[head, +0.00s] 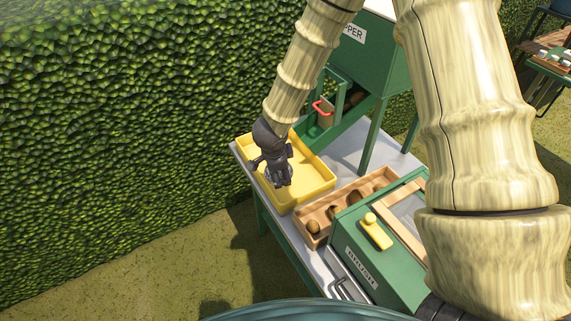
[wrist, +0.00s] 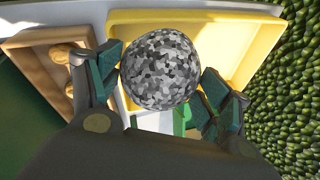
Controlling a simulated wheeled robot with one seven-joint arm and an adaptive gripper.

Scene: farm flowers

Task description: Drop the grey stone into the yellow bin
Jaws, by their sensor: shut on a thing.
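The grey stone (wrist: 160,69) is a round, mottled grey ball between the two green-padded fingers of my gripper (wrist: 165,85) in the wrist view. My gripper is shut on it. In the head view my gripper (head: 278,180) hangs over the yellow bin (head: 315,187), and the stone is mostly hidden by the fingers there. The yellow bin is a shallow open tray on the table. In the wrist view the bin (wrist: 240,30) lies behind and beyond the stone. The bin's visible floor looks empty.
A wooden crate (head: 318,212) with several brown potato-like lumps stands beside the bin. A green box (head: 350,225) with a yellow handle is at the front right. A green hopper (head: 375,70) stands behind on legs. A hedge (head: 120,120) borders the left. The table (head: 283,225) is grey.

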